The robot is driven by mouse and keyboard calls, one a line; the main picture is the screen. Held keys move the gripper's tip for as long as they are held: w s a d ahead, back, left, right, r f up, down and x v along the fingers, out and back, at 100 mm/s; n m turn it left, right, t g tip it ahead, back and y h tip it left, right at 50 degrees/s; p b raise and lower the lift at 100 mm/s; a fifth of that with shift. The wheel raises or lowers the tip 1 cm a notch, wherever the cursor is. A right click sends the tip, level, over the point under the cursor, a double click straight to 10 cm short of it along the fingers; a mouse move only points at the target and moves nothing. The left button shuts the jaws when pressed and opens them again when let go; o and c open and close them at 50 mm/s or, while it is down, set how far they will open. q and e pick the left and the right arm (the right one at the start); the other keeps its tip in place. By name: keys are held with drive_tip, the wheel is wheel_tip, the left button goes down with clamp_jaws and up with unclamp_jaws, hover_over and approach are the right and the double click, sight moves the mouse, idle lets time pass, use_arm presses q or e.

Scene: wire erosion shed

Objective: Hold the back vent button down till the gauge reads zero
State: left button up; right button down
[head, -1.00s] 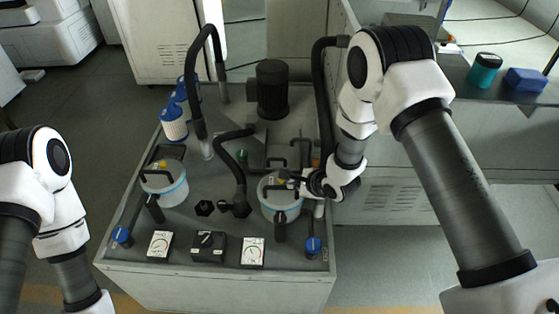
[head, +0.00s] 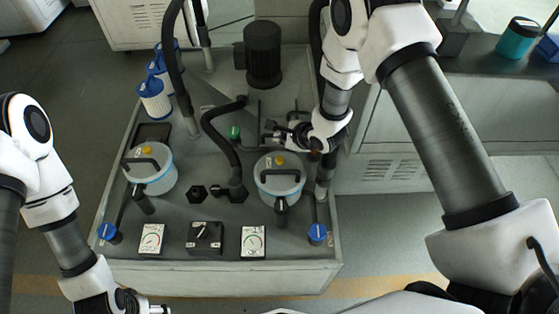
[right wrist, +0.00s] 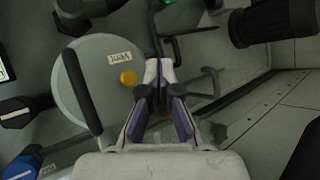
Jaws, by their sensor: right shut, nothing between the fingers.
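Two white canisters with blue bands stand on the bench, a left one (head: 163,182) and a right one (head: 268,190). Each lid has a black handle and a yellow button, left (head: 146,149) and right (head: 280,160). My right gripper (head: 270,136) is shut and empty, just behind the right canister's lid. In the right wrist view its fingertips (right wrist: 157,66) are beside the yellow button (right wrist: 128,77), apart from it; the lid has a small label. Dial gauges stand in front, left (head: 151,239) and right (head: 253,241); their needles are too small to read. My left gripper (head: 150,308) is low at the left.
A black switch box (head: 205,237) sits between the gauges. Blue knobs (head: 317,234) stand on the front corners. A black hose (head: 217,140) curves behind the canisters, with a green part (head: 234,132) near it. A black motor (head: 263,55) stands at the back.

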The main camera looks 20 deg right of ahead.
sight(281, 160)
wheel_tip(281, 160, down, 6)
drive_tip(key=b, duration=0.4)
drive_tip(key=shift+s, duration=0.15)
drive_tip(key=shift+f, duration=0.15)
drive_tip(key=shift+s, duration=0.1)
idle(0.8)
drive_tip(key=shift+f, duration=0.3)
